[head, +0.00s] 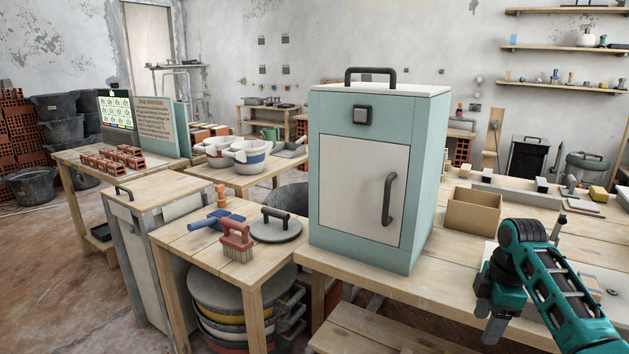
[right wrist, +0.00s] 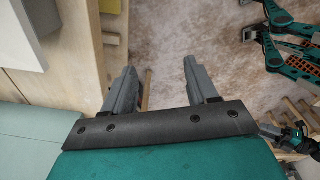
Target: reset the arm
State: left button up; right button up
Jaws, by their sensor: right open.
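My right arm comes in from the lower right of the head view. Its gripper (head: 494,326) points down in front of the wooden workbench (head: 440,287), beside its front edge. In the right wrist view the two grey fingers of the right gripper (right wrist: 160,78) stand well apart, with nothing between them and the floor beyond. My left gripper does not show in the head view.
A teal cabinet (head: 428,180) with a black-handled door stands on the bench, left of my right arm. A cardboard box (head: 472,214) is close behind the arm. A lower table (head: 190,240) holds a brush (head: 237,240) and a round lid (head: 277,231).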

jog(key=s+a+f+n, duration=0.1)
jog(key=s+a+f, duration=0.3)
jog(key=s, duration=0.1)
jog(key=w+d+r+m+t+h, duration=0.1)
jog(key=w+d+r+m+t, duration=0.1)
jog(key=w+r+m+t, duration=0.25)
jog(key=w+d+r+m+t+h, duration=0.1)
jog(key=w+d+r+m+t, duration=0.1)
jog(key=w+m+t, duration=0.45)
jog(key=w+r+m+t, duration=0.2)
jog(key=w+r+t, duration=0.4)
jog(key=r, duration=0.5)
jog(key=s+a+f+g+y, duration=0.1)
jog(key=s+a+f+g, duration=0.1)
jog(key=s+a+f, duration=0.5)
jog(key=s+a+f+g+y, duration=0.1)
jog(key=s+a+f, duration=0.3)
jog(key=s+f, duration=0.75)
jog(key=s+a+f+g, duration=0.2)
jog(key=s+f, duration=0.3)
jog(key=s, duration=0.4)
jog(key=s+a+f+g+y, duration=0.1)
jog(key=s+a+f, duration=0.3)
jog(key=s, duration=0.5)
jog(key=shift+s+a+f+m+g, duration=0.2)
jog(key=shift+f+m+g, duration=0.2)
jog(key=shift+f, duration=0.1)
